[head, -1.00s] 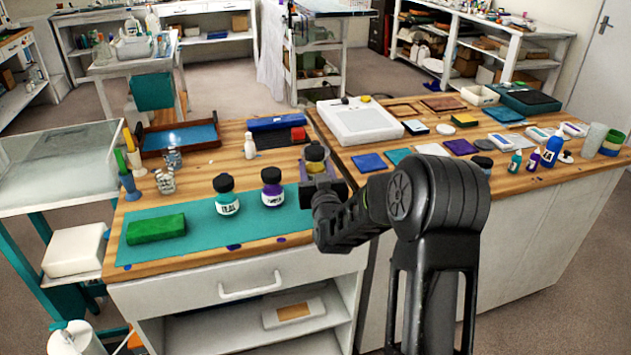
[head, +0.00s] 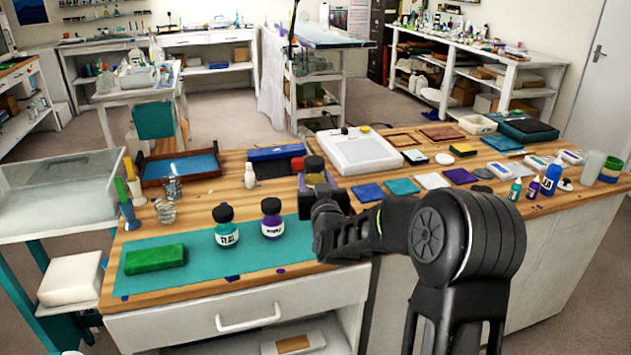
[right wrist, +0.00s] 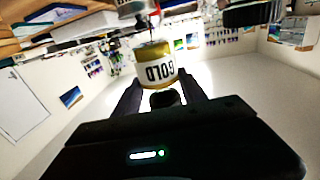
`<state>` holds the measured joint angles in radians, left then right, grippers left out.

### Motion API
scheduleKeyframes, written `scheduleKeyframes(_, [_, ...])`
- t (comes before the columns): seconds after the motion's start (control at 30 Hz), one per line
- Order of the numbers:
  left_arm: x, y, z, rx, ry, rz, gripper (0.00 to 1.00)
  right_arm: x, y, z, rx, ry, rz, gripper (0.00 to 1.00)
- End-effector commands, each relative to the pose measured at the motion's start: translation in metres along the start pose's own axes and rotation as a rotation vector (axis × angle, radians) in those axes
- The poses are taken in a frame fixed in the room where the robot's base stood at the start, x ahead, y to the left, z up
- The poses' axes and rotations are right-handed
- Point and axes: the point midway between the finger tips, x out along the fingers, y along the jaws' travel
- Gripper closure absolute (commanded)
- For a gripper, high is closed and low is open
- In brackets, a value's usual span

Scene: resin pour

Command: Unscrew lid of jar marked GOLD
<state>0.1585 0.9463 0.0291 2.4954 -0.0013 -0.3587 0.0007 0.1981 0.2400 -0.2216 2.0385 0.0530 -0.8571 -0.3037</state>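The jar marked GOLD (head: 315,180) has a gold body and a black lid (head: 314,163). My right gripper (head: 320,187) is shut on it, seemingly a little above the bench; my wrist hides its lower part in the head view. In the right wrist view the label of the GOLD jar (right wrist: 160,70) reads upside down. The dark lid (right wrist: 165,98) is on the side nearer my palm, and the fingers of my right gripper (right wrist: 160,92) flank the jar. The lid appears to be on. My left gripper is not in view.
A teal-labelled jar (head: 227,235) and a purple-labelled jar (head: 272,222) stand on the teal mat (head: 205,262), left of my gripper, with a green block (head: 155,258). A white bottle (head: 250,177) and a light pad (head: 360,150) are behind. The mat's front middle is mostly clear.

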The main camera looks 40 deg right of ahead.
Motion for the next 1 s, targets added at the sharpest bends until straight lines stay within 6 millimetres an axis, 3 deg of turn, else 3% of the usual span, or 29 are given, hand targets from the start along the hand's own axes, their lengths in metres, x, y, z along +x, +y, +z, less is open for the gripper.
scheduleKeyframes(0.53, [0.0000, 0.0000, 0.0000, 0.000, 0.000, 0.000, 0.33, 0.0001, 0.0000, -0.0004, 0.000, 0.001, 0.000, 0.99])
scheduleKeyframes(1.0, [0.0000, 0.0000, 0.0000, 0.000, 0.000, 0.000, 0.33, 0.0001, 0.0000, -0.0004, 0.000, 0.001, 0.000, 1.00])
